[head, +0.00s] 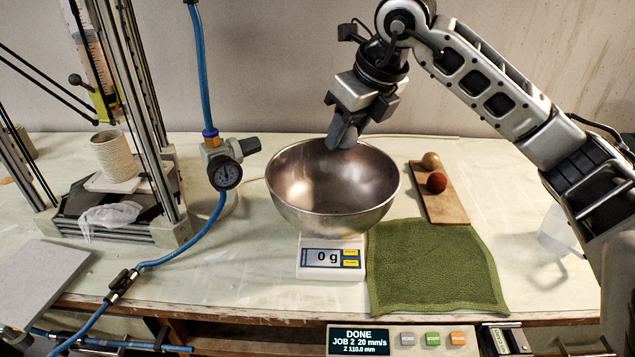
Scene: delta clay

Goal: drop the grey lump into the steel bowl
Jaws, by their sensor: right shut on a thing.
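The steel bowl (335,200) stands on a small white scale (331,262) that reads 0 g, near the middle of the table. The visible inside of the bowl looks empty. My right gripper (343,140) points down over the bowl's far rim, with its tips around rim height. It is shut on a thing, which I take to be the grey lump. The lump is hard to tell apart from the grey fingers, and no grey lump shows elsewhere. My left gripper is not in view.
A green cloth (435,268) lies right of the scale. A wooden board (439,200) behind it holds two small balls. A metal frame holding a ribbed clay cylinder (115,157) stands farther left.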

